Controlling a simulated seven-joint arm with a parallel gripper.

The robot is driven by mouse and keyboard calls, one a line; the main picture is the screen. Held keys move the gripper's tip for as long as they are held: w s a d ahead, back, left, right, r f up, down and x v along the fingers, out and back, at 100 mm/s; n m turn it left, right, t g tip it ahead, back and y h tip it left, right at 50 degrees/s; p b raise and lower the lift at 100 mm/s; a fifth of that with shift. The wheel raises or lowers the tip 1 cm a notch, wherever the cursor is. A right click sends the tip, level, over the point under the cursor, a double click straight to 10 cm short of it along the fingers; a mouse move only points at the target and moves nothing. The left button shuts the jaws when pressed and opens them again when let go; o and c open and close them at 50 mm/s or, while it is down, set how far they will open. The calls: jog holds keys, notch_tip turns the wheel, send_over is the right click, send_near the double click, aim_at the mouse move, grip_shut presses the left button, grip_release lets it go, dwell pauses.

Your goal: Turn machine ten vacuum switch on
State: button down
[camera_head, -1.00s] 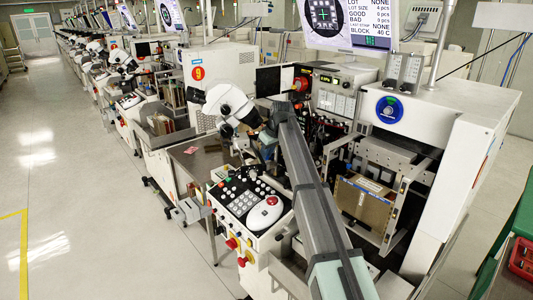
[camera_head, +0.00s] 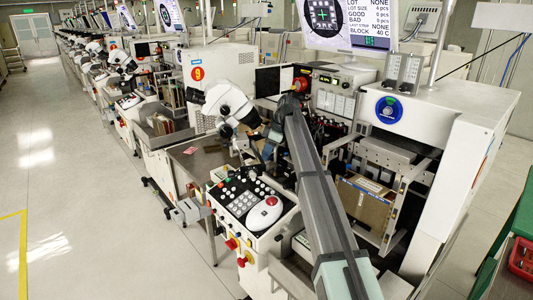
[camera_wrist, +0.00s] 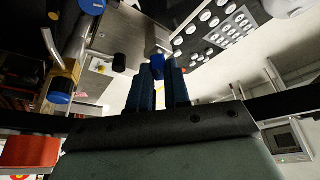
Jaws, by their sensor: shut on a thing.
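In the wrist view my gripper (camera_wrist: 160,78) points up the picture, its two dark blue fingers close together. It is shut on a small blue switch lever (camera_wrist: 157,62) at the fingertips. A metal bracket (camera_wrist: 158,34) is just beyond it. Whether the lever is turned on or off cannot be told. In the head view my arm reaches in over the nearest machine, right of the white keypad console (camera_head: 250,202). The fingertips and the lever are mostly hidden there behind my arm and the microscope.
A white microscope (camera_head: 228,103) stands close to the left of my arm. A blue round dial (camera_head: 389,110) is on the white housing at right. Other blue-capped parts (camera_wrist: 60,96) crowd the left in the wrist view.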

jog(key=n+g, duration=0.1)
jog(key=n, duration=0.1)
jog(key=n+g, duration=0.1)
jog(key=n, duration=0.2)
jog(key=shift+w+h, duration=0.2)
jog(key=shift+h, duration=0.1)
jog(key=shift+n, duration=0.4)
jog(key=c, duration=1.1)
grip_release()
jog(key=v, duration=1.2)
jog(key=shift+a, duration=0.15)
